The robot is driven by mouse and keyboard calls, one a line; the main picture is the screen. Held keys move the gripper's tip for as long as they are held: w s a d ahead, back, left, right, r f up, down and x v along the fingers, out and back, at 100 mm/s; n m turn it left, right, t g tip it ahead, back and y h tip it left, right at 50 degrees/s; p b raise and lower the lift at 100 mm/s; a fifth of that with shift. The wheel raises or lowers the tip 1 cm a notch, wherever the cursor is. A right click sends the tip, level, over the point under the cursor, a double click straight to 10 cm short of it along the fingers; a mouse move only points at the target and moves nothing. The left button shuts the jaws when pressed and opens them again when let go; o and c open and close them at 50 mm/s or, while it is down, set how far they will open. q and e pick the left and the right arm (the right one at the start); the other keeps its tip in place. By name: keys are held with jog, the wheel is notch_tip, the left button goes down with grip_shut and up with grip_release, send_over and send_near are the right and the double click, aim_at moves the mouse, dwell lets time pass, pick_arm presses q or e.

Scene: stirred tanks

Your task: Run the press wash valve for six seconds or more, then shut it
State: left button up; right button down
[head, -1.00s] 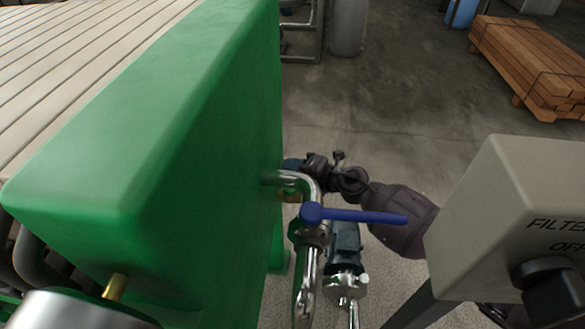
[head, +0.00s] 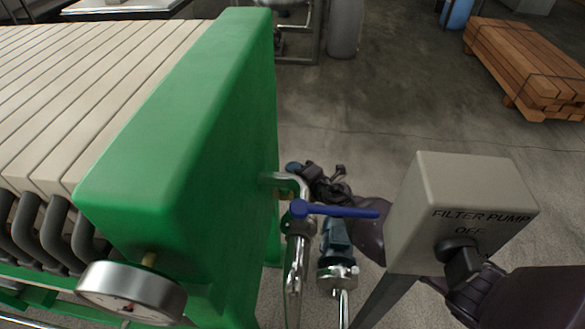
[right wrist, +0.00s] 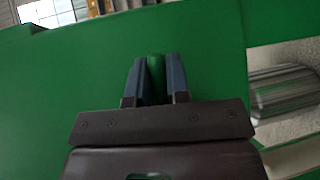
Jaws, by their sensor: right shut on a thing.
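My right gripper (head: 294,167) is at the far right side of the green press end plate (head: 190,130), beyond the bent metal pipe. In the right wrist view its two blue fingers (right wrist: 156,80) are shut on a slim green handle-like piece (right wrist: 156,68), with the green plate behind. What that piece belongs to is hidden. A blue valve lever (head: 340,211) sits on the metal pipe beside the plate. It points right, across the pipe, and no gripper touches it. No label shows which valve is the press wash valve. My left gripper is not in view.
A grey filter pump box (head: 465,190) stands at right, its black knob (head: 460,259) by the word OFF. A round gauge (head: 132,292) is at lower left. Stacked timber (head: 530,65) lies beyond open floor.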

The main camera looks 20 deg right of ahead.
jog(key=shift+s+d+m+t+h+p, duration=0.25)
jog(key=shift+m+h, duration=0.35)
jog(key=shift+h, duration=0.2)
jog(key=shift+s+d+m+t+h+p, duration=0.15)
jog(key=shift+s+d+m+h, duration=0.1)
jog(key=shift+m+h, duration=0.45)
jog(key=shift+s+d+m+t+h+p, duration=0.2)
jog(key=shift+m+h, duration=0.3)
jog(key=shift+h, duration=0.4)
jog(key=shift+s, duration=0.1)
jog(key=c, duration=1.4)
grip_release()
